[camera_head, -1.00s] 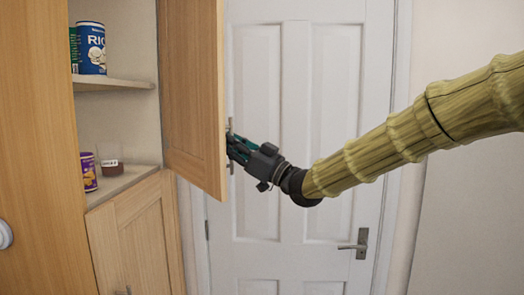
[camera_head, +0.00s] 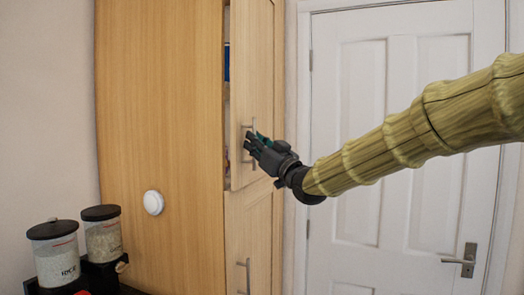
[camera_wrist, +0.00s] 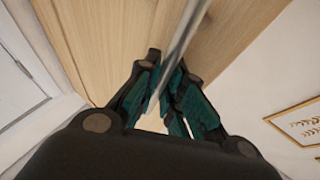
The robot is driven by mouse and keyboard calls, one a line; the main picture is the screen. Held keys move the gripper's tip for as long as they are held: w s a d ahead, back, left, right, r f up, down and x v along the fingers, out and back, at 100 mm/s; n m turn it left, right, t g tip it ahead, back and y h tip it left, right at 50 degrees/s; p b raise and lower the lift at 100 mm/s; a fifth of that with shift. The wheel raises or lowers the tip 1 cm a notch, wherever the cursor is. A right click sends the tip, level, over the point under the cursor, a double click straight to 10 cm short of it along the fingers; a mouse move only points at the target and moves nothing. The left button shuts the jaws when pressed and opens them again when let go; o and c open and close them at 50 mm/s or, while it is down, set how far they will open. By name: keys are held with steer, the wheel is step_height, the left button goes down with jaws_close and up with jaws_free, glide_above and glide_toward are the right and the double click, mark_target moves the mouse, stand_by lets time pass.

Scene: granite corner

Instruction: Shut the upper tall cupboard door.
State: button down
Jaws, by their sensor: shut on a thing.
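The upper tall cupboard door (camera_head: 250,80) is light wood and stands slightly ajar in the head view. A narrow dark gap along its left edge shows a strip of the inside, with something blue in it. My gripper (camera_head: 254,143) is at the door's metal bar handle (camera_head: 246,128), near the door's lower left. In the wrist view, my gripper (camera_wrist: 168,100) has its teal-lined fingers closed around the bar handle (camera_wrist: 185,35). The wood of the door (camera_wrist: 110,40) fills the upper middle there. The cupboard's shelves are mostly hidden behind the door.
A lower cupboard door (camera_head: 246,235) with its own bar handle sits below. The cupboard's side panel (camera_head: 160,100) carries a round white knob-like disc (camera_head: 153,203). Two lidded jars (camera_head: 80,250) stand at lower left. A white room door (camera_head: 390,150) is to the right.

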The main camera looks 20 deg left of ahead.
steer(key=shift+s+a+m+t+h+b, duration=0.1)
steer(key=shift+a+m+t+h+b, duration=0.25)
steer(key=shift+a+t, duration=0.5)
steer(key=shift+a+r, duration=0.25)
steer(key=shift+s+r, duration=0.1)
steer(key=c, duration=1.8)
jaws_free()
steer(key=shift+a, duration=0.25)
steer(key=shift+f, duration=0.2)
steer(key=shift+f, duration=0.1)
